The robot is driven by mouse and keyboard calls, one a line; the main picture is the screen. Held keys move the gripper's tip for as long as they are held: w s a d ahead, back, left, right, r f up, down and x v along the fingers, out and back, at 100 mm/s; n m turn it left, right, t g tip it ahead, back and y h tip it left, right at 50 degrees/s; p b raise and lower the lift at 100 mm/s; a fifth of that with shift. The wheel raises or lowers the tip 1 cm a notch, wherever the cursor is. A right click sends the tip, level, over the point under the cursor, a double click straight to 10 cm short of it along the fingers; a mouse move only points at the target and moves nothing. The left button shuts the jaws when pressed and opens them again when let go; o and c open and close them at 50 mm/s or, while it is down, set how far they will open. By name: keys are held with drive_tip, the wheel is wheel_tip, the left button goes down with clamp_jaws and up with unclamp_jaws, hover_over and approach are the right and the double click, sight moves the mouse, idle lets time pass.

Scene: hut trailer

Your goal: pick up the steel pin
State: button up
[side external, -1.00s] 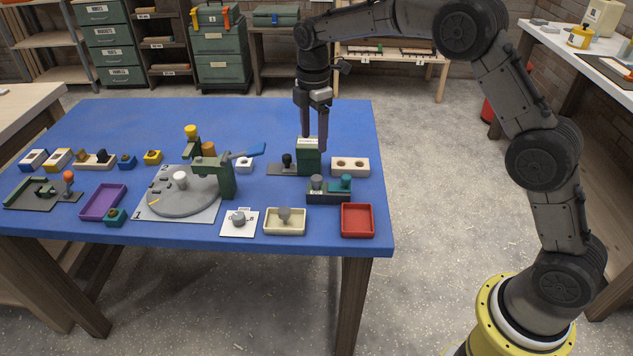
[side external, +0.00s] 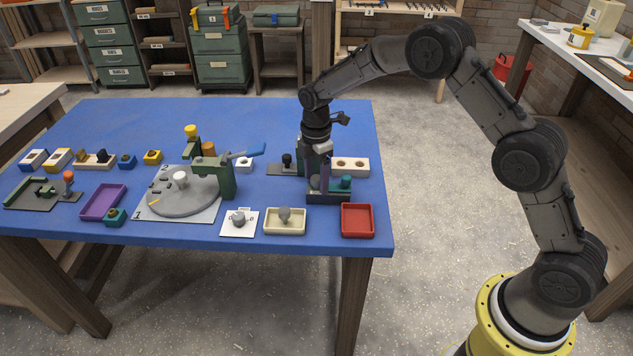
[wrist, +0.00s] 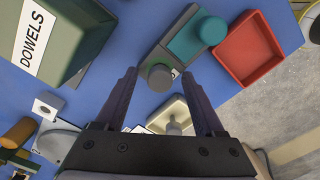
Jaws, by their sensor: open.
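A grey round-topped pin (wrist: 160,77), which looks like the steel pin, stands in a dark block (side external: 327,199) beside a teal cylinder (side external: 346,182). The teal cylinder also shows in the wrist view (wrist: 197,38). My gripper (side external: 316,192) is open and points down over the grey pin's end of the block. In the wrist view its two fingers (wrist: 160,74) lie on either side of the grey pin, with gaps showing. In the side view the fingers largely hide the pin.
A green box labelled DOWELS (wrist: 75,25) stands close by my gripper. A rotary fixture (side external: 185,197) stands left.

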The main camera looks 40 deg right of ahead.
drive_tip(key=shift+f, duration=0.15)
clamp_jaws()
idle(0.5)
